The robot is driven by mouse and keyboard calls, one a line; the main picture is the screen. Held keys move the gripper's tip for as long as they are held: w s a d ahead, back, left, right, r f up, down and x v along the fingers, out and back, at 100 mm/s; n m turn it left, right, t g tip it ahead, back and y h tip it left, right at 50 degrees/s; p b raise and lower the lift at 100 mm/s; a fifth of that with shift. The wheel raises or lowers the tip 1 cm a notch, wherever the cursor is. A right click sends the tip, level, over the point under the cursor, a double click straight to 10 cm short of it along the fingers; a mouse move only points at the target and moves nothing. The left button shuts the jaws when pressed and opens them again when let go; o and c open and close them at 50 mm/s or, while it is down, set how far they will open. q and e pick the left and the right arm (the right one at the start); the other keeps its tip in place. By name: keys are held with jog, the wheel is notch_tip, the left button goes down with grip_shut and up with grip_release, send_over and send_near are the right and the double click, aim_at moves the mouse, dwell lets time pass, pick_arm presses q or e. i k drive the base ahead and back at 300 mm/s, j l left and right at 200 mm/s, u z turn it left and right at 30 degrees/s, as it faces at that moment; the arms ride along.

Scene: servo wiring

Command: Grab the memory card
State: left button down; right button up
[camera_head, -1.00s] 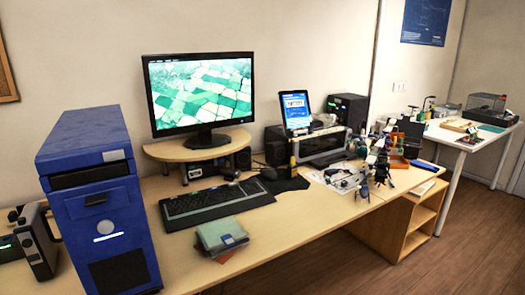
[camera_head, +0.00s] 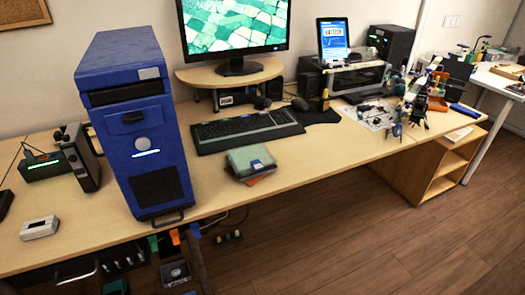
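I cannot make out a memory card for certain in the head view; at this distance small items are too small to tell. A stack of small flat cases (camera_head: 251,161), greenish with a blue patch on top, lies on the desk in front of the keyboard. A cluttered group of small parts (camera_head: 372,113) lies on a pale sheet at the right part of the desk. Neither of my grippers shows in the head view.
A blue computer tower (camera_head: 137,125) stands upright at the desk's left. A keyboard (camera_head: 247,130) lies below the monitor (camera_head: 233,25). A grey-white box (camera_head: 39,228) sits at the far left. The desk's front middle (camera_head: 330,155) is clear. Open wooden floor (camera_head: 390,230) lies in front.

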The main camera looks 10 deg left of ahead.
aim_at(257, 165)
jog(key=l+u, duration=0.1)
jog(key=u, duration=0.3)
jog(key=i+l+u, duration=0.1)
jog(key=u, duration=0.25)
jog(key=l+u, duration=0.15)
jog(key=u, duration=0.25)
jog(key=i+l+u, duration=0.1)
jog(key=u, duration=0.25)
